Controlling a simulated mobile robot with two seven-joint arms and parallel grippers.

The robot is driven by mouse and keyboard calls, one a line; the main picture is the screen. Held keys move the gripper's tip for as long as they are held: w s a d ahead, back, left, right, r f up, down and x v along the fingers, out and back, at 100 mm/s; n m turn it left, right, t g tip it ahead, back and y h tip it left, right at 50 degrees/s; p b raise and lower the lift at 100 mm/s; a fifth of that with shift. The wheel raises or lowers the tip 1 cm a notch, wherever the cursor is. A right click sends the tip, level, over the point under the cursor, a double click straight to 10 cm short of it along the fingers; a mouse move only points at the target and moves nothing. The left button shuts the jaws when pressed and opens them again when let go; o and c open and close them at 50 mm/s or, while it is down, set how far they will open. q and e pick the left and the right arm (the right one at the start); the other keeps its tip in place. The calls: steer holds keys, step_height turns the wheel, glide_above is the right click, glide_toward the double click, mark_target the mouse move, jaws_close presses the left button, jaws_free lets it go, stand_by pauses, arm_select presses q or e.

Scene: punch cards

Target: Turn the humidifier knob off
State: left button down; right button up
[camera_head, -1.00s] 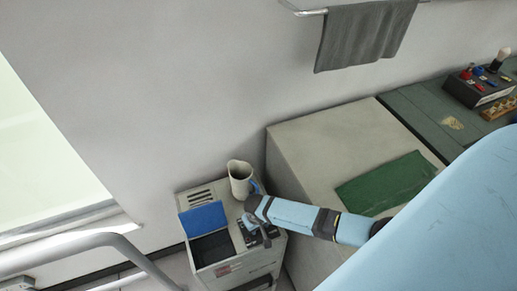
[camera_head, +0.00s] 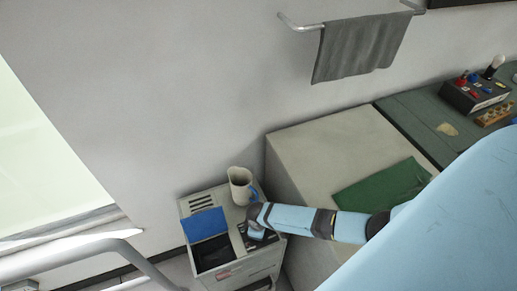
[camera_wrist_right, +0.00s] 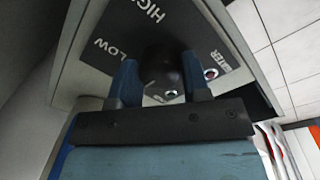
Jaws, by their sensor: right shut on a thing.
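The humidifier (camera_head: 247,265) is a pale grey box on the floor by the wall, with a slotted top and a blue flap beside a dark opening. In the right wrist view its dark panel (camera_wrist_right: 117,22) carries the words HIGH, LOW and one partly hidden word that ends like WATER. The round black knob (camera_wrist_right: 161,68) stands on this panel. My right gripper (camera_wrist_right: 160,82) has one finger on each side of the knob and is shut on it. The knob's pointer mark is not clear. In the head view my right gripper (camera_head: 257,234) hides the knob. My left gripper is not in view.
A pale jug (camera_head: 238,187) with a blue handle stands on the humidifier, close behind my right gripper. A pale cabinet (camera_head: 300,150) with a green sheet (camera_head: 384,185) stands close on the right. A metal rail (camera_head: 115,245) runs at lower left.

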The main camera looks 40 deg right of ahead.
steer(key=shift+n, duration=0.4)
steer(key=o, duration=0.9)
steer(key=r, duration=1.4)
steer(key=shift+s+a, duration=0.3)
steer(key=shift+a, duration=0.05)
steer(key=shift+f, duration=0.1)
